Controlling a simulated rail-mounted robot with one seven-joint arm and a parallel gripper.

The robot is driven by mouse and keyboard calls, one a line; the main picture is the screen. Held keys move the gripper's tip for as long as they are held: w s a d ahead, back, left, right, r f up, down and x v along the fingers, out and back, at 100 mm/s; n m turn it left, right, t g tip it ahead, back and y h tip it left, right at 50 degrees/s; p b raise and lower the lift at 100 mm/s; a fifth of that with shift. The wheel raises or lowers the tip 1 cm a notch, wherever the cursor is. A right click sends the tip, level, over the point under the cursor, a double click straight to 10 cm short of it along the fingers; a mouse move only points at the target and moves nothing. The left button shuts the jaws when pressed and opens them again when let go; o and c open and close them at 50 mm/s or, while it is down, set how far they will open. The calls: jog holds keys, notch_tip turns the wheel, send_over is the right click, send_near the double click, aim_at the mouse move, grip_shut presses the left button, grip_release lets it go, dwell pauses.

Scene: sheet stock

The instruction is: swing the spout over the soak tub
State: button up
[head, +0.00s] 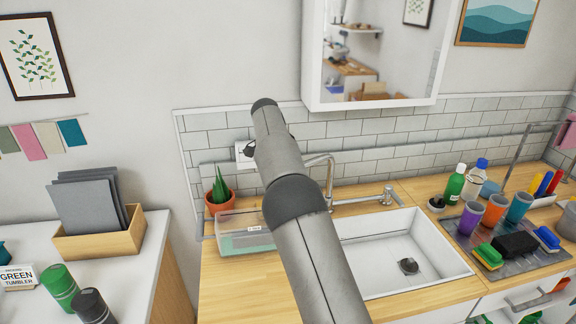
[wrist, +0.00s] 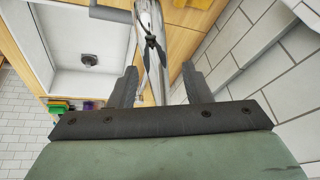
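The chrome spout (head: 331,172) rises behind the sink in the head view and curves left; its outlet end is hidden behind my arm. A clear tub with teal at its bottom, likely the soak tub (head: 232,243), stands left of the sink, its right part covered by my arm. In the wrist view the shiny spout (wrist: 150,30) runs between the fingers of my gripper (wrist: 158,80). The fingers are open, with a visible gap beside the tube. My gripper is hidden behind my arm in the head view.
The white sink (head: 360,265) lies right of my arm, and the tap handle (head: 389,196) stands at its back edge. A potted plant (head: 219,196) stands behind the tub. A mirror cabinet (head: 310,75) hangs above. Cups (head: 494,209) and sponges stand on the right.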

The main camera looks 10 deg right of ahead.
jog(key=v, duration=1.2)
jog(key=shift+d, duration=0.1)
jog(key=s+d+f+n+g+y+b, duration=0.1)
jog(key=s+d+n, duration=0.1)
jog(key=s+d, duration=0.4)
jog(key=s+d+n+y+b, duration=0.15)
jog(key=s+d, duration=0.25)
jog(key=s, duration=0.5)
jog(key=s+f+n, duration=0.3)
jog(key=s+f, duration=0.2)
jog(key=s, duration=0.5)
jog(key=s+f+n+b, duration=0.1)
jog(key=s+f+n, duration=0.2)
jog(key=s+f, duration=0.3)
jog(key=s+a+f+n+y+b, duration=0.1)
jog(key=s+f+n, duration=0.2)
jog(key=s, duration=1.3)
notch_tip(320, 180, down, 3)
jog(key=shift+s+f+g, duration=0.15)
jog(key=shift+f+g, duration=0.05)
jog(key=shift+g, duration=0.2)
